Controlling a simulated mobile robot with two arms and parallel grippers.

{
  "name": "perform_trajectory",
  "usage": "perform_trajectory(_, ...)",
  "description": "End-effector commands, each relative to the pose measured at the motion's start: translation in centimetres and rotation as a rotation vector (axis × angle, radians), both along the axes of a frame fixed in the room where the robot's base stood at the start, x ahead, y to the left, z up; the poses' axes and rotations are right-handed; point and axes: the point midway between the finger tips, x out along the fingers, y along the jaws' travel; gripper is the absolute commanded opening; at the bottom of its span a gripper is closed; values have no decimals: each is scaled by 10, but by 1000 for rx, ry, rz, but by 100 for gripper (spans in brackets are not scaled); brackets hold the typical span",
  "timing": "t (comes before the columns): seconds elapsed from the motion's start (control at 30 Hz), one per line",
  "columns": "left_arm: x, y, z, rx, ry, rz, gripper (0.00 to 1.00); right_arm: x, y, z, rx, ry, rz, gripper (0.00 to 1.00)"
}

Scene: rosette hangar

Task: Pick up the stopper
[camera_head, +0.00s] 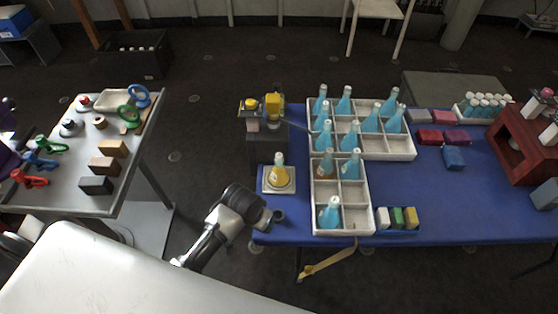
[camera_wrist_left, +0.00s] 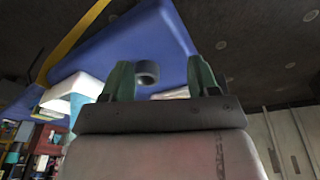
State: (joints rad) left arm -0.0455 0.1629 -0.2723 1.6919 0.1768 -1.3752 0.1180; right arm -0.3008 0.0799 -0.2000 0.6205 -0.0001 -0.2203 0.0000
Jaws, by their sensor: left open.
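The stopper (camera_head: 280,215) looks like a small dark grey cylinder at the near left edge of the blue table (camera_head: 450,190). It also shows in the left wrist view (camera_wrist_left: 147,72), between the two green fingers and closer to the left one in the picture. My left gripper (camera_head: 269,217) is right at the stopper's left side in the head view. It is open, with nothing clamped. I cannot tell whether a finger touches the stopper. My right gripper is in neither view.
A scale-like plate with a yellow flask (camera_head: 279,175) stands just behind the stopper. A white divided crate (camera_head: 342,228) with blue bottles stands to its right. A blue tray (camera_head: 397,231) holds coloured blocks. A grey table (camera_head: 140,150) with tools stands left, across open floor.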

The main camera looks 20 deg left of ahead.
Motion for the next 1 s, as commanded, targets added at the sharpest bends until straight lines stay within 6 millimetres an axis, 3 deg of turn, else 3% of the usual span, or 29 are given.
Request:
perform_trajectory(0.03, 18, -1, 10, 0, -4, -1, 60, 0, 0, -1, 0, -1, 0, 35)
perform_trajectory(0.17, 59, -5, 39, 0, 6, 0, 60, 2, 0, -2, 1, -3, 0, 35)
perform_trajectory(0.4, 139, -2, 126, 37, 39, 20, 60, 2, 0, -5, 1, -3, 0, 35)
perform_trajectory(0.6, 167, 3, 173, 66, 60, 41, 60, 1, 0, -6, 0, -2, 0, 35)
perform_trajectory(0.73, 171, 3, 174, 70, 68, 45, 60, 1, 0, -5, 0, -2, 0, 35)
perform_trajectory(1.0, 177, 2, 134, 70, 67, 46, 60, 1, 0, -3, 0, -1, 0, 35)
